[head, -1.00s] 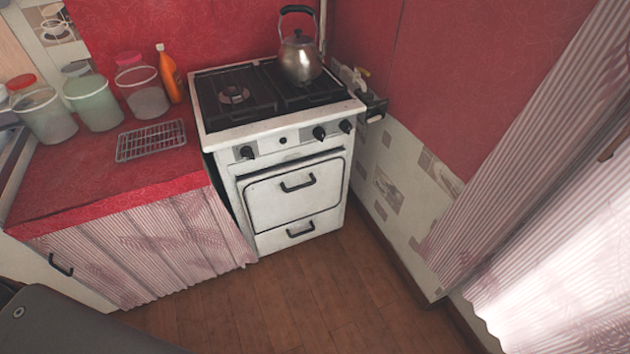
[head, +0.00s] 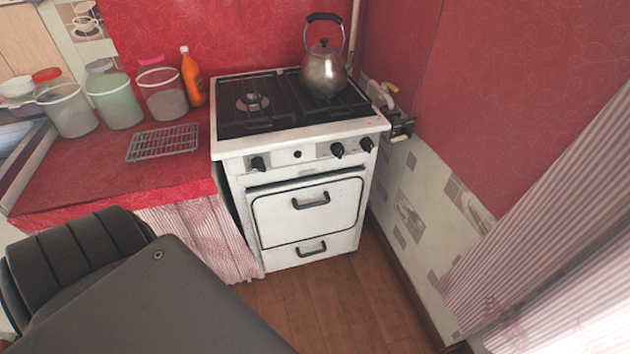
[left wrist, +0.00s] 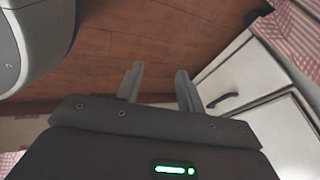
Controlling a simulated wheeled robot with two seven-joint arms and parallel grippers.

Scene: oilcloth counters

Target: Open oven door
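The white oven door (head: 307,212) is closed on the front of the stove, with a dark handle (head: 311,201) near its top. A lower drawer with its own dark handle (head: 311,250) is below it. In the head view neither gripper's fingers show. In the left wrist view my left gripper (left wrist: 158,82) has its two fingers apart with nothing between them, above the wooden floor. My right gripper is in neither view.
A metal kettle (head: 324,70) stands on the stove top (head: 270,136). Jars, an orange bottle (head: 192,77) and a wire rack (head: 163,142) are on the red counter (head: 110,186) at left. A tiled wall (head: 418,215) borders the stove at right. Wooden floor (head: 330,300) is clear in front.

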